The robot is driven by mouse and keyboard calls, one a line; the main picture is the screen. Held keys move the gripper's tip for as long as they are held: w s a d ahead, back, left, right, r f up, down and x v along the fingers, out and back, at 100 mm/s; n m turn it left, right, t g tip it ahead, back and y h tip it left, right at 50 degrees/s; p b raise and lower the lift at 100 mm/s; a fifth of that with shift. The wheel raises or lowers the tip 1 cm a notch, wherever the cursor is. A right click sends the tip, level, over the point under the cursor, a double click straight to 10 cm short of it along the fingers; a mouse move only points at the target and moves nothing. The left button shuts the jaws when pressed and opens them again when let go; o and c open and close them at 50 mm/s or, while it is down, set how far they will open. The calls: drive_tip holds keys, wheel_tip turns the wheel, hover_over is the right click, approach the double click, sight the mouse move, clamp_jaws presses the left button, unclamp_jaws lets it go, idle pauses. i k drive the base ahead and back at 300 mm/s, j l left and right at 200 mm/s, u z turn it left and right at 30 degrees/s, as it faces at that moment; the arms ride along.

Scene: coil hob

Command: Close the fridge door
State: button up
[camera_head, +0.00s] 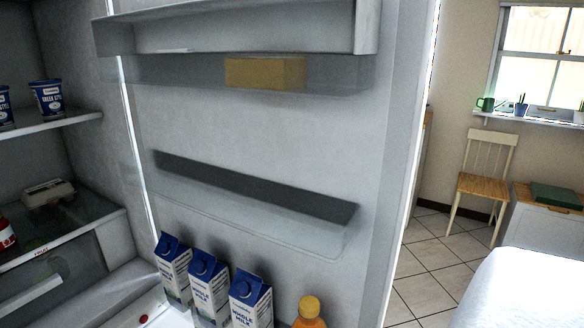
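The fridge door (345,120) stands open and fills the middle of the head view, its inner side with the shelves facing me. The fridge interior (85,75) shows at the left, with a bright narrow strip running between it and the door. The door's right edge (408,150) is in view, with the room beyond it. Three whole milk cartons (208,290) and a bottle with an orange cap (309,308) are low on the door. A yellow block (265,73) sits in an upper door shelf. My gripper is not in view.
Yogurt tubs (48,99) and an egg carton (48,192) sit on the fridge shelves. Right of the door are tiled floor (425,262), a wooden chair (484,180), a cabinet (530,228) and a white surface (525,290) at the lower right.

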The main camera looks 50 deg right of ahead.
sight(305, 191)
drive_tip(key=k+l+u, duration=0.15)
drive_tip(key=l, duration=0.25)
drive_tip(key=k+l+u, duration=0.15)
drive_tip(key=k+l, duration=0.15)
drive_tip(key=k+l+u, duration=0.1)
drive_tip(key=l, duration=0.25)
drive_tip(key=k+l+u, duration=0.1)
drive_tip(key=l, duration=0.25)
drive_tip(key=k+l, duration=0.15)
drive_tip(key=l, duration=0.2)
drive_tip(key=l+u, duration=0.15)
drive_tip(key=l, duration=0.35)
drive_tip(key=k+l+u, duration=0.15)
drive_tip(key=l, duration=0.85)
drive_tip(key=k+l+u, duration=0.1)
drive_tip(key=l, duration=0.45)
drive_tip(key=k+l, duration=0.15)
drive_tip(key=l, duration=0.25)
drive_tip(key=k+l+u, duration=0.1)
drive_tip(key=l, duration=0.3)
drive_tip(key=j, duration=0.7)
drive_tip(key=i, duration=0.05)
